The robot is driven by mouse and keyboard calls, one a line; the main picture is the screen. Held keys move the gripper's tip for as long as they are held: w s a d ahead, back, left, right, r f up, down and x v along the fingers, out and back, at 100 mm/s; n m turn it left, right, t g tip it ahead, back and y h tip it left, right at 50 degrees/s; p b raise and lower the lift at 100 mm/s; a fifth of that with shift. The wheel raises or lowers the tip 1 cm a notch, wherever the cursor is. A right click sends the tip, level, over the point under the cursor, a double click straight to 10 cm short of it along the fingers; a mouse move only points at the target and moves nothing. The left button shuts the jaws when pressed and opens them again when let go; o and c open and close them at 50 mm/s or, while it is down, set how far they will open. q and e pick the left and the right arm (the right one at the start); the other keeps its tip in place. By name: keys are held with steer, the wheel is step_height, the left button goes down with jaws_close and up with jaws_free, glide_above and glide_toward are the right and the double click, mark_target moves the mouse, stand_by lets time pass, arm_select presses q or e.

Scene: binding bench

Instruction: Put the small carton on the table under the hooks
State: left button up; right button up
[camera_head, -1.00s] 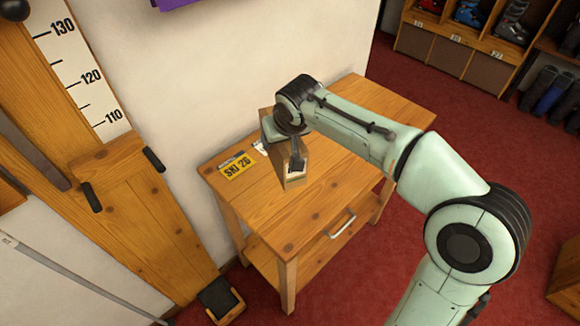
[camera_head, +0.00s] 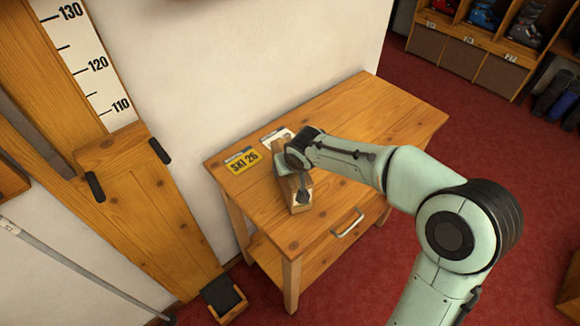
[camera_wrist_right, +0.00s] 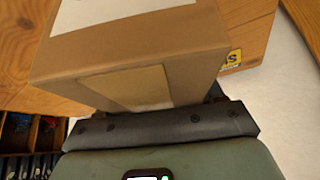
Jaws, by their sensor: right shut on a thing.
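The small carton (camera_head: 288,189) is a brown cardboard box, at the near left part of the wooden table (camera_head: 365,112). My right gripper (camera_head: 296,178) is shut on it from above. In the right wrist view the carton (camera_wrist_right: 140,52) fills the upper middle, with a pale label on top and a tape patch facing the gripper (camera_wrist_right: 160,128). The carton is low, at or just above the tabletop; I cannot tell if it touches. The hooks are not visible. My left gripper is not in view.
A yellow SKI 26 card (camera_head: 242,159) and a white card (camera_head: 276,138) lie at the table's wall side. The table's right part is clear. A wooden height gauge (camera_head: 135,195) stands left. A boot rack (camera_head: 470,50) is at the back right.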

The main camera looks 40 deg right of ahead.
steer(key=shift+f, duration=0.15)
steer(key=o, duration=1.2)
steer(key=shift+r, duration=0.25)
steer(key=v, duration=1.2)
steer(key=shift+p, duration=0.35)
